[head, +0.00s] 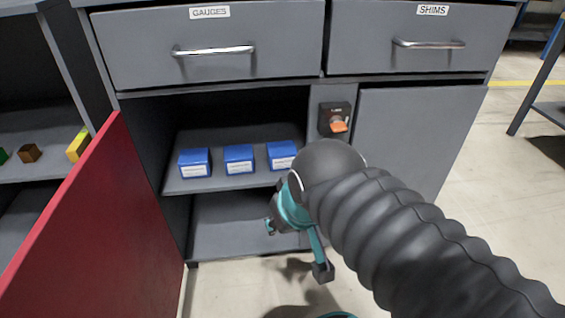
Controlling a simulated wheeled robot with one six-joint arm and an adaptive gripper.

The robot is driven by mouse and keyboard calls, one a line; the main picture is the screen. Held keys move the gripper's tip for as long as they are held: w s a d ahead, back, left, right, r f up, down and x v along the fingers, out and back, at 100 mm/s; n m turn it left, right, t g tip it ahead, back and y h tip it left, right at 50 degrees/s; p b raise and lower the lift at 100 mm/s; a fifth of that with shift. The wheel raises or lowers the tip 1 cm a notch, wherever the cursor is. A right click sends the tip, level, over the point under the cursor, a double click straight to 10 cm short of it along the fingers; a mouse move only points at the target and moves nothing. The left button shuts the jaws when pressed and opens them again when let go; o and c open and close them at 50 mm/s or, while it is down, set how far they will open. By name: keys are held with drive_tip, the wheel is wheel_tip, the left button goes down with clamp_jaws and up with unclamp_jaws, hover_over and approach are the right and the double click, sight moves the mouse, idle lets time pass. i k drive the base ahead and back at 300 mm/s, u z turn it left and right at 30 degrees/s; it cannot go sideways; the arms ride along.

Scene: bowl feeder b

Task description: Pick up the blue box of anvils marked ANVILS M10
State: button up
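Three blue boxes with white labels stand in a row on the upper shelf (215,183) inside the open cabinet: a left box (195,160), a middle box (239,154) and a right box (281,152). The label print is too small to read, so I cannot tell which is marked ANVILS M10. My gripper (297,248) is teal with black fingertips. It is in front of the cabinet, lower than the boxes and to the right of most of them. Its fingers are spread apart and nothing shows between them. My arm hides part of the cabinet's right side.
A red door (85,215) stands swung open at the left. GAUGES (215,48) and SHIMS (430,40) drawers are shut above. An orange switch (338,125) sits beside a closed grey panel (420,125). The lower shelf (225,235) looks empty. Small blocks lie on a left rack.

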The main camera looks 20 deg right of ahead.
sight(197, 162)
drive_tip(key=k, duration=1.3)
drive_tip(key=z, duration=0.6)
drive_tip(key=i, duration=1.5)
drive_tip(key=u, duration=0.75)
